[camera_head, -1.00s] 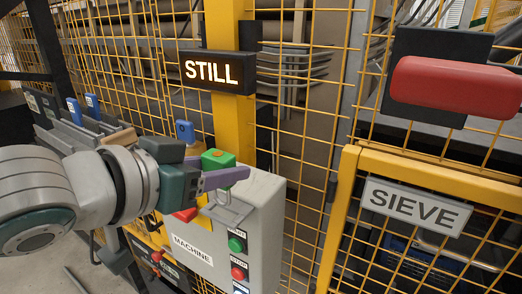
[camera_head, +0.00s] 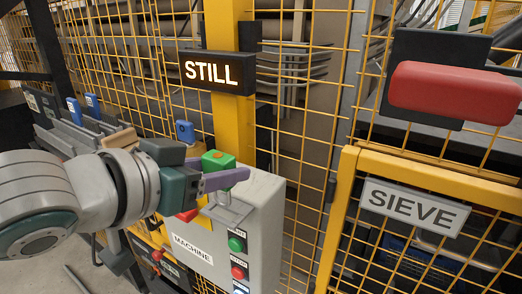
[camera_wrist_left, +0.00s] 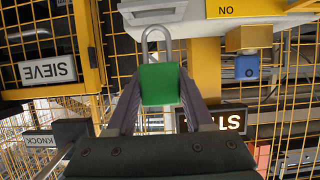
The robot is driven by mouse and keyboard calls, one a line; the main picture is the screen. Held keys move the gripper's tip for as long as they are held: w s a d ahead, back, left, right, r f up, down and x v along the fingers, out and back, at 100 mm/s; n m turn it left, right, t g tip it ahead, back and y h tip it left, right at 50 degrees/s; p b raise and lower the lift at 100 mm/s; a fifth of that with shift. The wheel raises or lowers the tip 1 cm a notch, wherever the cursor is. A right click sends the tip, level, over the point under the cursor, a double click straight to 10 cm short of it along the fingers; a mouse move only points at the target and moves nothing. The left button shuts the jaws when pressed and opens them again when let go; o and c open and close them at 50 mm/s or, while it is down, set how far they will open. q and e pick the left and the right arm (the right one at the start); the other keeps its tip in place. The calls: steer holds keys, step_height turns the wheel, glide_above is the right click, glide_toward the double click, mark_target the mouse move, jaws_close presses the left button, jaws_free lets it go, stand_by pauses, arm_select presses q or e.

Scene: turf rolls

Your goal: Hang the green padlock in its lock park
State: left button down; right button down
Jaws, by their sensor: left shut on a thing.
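The green padlock (camera_head: 217,161) is between the fingers of my left gripper (camera_head: 228,178), which is shut on it, in front of the grey machine box (camera_head: 262,200). In the left wrist view the green padlock (camera_wrist_left: 160,86) sits between both fingers of the left gripper (camera_wrist_left: 160,92). Its metal shackle (camera_wrist_left: 146,48) points away from the gripper, and its far end lies over or close to a pale plate (camera_wrist_left: 152,12). I cannot tell whether they touch. In the head view a grey metal bracket (camera_head: 228,212) shows just below the fingers. I cannot make out which part is the lock park. My right gripper is out of view.
A blue padlock (camera_head: 185,131) hangs beside the yellow post. The box has a green button (camera_head: 236,244) and a red button (camera_head: 239,271). A lit STILL sign (camera_head: 217,71) is above. Yellow mesh fencing and the SIEVE gate (camera_head: 413,207) stand at right.

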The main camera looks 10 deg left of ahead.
mark_target(221, 199)
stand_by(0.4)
arm_select(q)
steer(key=shift+f+b, duration=1.75)
steer(key=shift+f, duration=0.85)
steer(key=shift+c, duration=1)
jaws_free()
steer(key=shift+r, duration=0.1)
steer(key=v, duration=1)
